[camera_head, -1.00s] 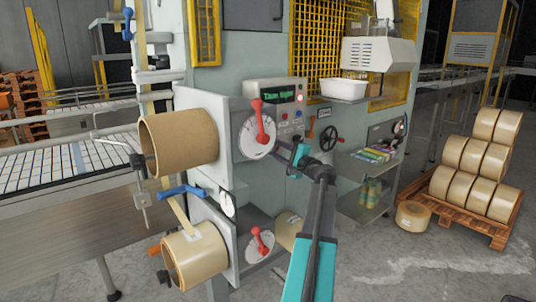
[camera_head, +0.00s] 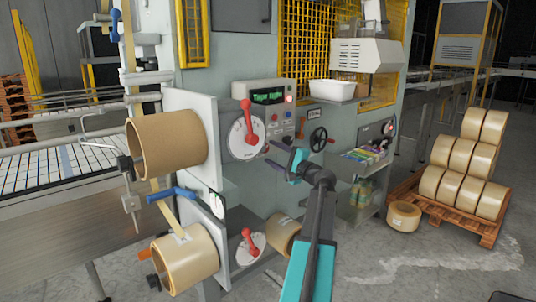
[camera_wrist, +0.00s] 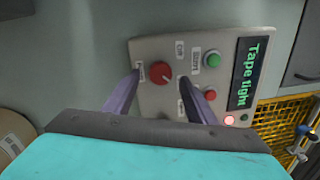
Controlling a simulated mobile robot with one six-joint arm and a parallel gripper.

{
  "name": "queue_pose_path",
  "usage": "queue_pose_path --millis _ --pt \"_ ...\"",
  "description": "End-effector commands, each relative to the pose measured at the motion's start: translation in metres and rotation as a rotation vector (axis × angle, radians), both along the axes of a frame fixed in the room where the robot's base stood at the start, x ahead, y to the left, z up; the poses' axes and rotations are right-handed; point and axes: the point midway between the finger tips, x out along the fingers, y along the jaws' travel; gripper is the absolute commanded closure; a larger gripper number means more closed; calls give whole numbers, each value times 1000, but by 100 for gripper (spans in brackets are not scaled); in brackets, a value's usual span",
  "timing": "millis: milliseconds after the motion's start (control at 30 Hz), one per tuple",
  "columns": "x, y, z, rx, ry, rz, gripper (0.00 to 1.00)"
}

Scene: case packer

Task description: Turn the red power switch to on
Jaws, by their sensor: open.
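The red power switch (camera_wrist: 160,72) is a round red knob on a grey control panel (camera_wrist: 150,46) in the wrist view. Small white labels sit around it. My gripper (camera_wrist: 159,77) is open and empty, with one purple finger on each side of the knob in this view. I cannot tell whether the fingertips touch the knob or panel. In the head view my gripper (camera_head: 271,154) is in front of the machine, just below the small button panel (camera_head: 282,126). The knob's setting is not clear.
A dial with a red lever (camera_head: 248,127) is left of my gripper, a handwheel (camera_head: 318,139) right.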

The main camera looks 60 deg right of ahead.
Motion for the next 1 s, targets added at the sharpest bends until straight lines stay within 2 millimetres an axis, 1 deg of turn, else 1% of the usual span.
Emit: queue_pose_path --millis 33,200,500,700,1000 --pt "-9 4 -3 -1 0 -2 49" --pt "-36 13 -5 -1 0 -2 49" --pt "-77 26 -9 1 0 -2 49" --pt "-90 30 -10 1 0 -1 49" --pt "-92 30 -9 1 0 0 49"
